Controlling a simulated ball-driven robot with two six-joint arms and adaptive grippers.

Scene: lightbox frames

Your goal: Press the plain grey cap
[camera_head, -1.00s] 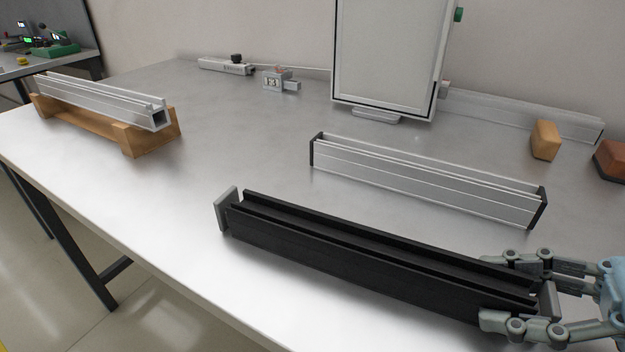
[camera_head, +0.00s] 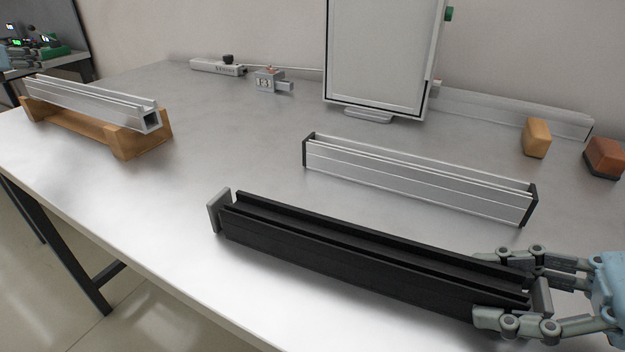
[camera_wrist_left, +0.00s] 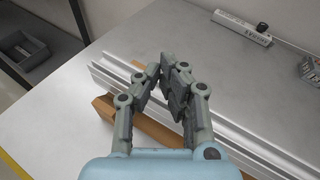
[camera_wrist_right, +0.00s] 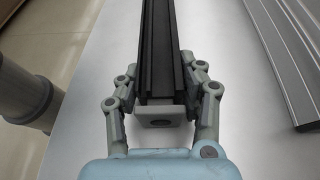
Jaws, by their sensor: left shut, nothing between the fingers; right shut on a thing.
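A long black profile (camera_head: 370,255) lies on the table. A plain grey cap (camera_head: 218,212) stands at its left end, tilted and partly apart from the profile. Another grey cap (camera_head: 543,297) is at its right end; in the right wrist view this cap (camera_wrist_right: 162,116) has a dark round mark. My right gripper (camera_head: 480,285) is shut on the profile's right end, one finger on each side. My left gripper (camera_wrist_left: 162,75) is outside the head view. In the left wrist view it is shut and empty, over or in front of the silver profile on the wooden cradle.
A silver profile (camera_head: 415,180) with dark end caps lies behind the black one. Another silver profile (camera_head: 90,100) rests on a wooden cradle (camera_head: 75,125) at left. A framed panel (camera_head: 380,60), small counter (camera_head: 268,82) and wooden blocks (camera_head: 537,138) stand behind. Front left is clear.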

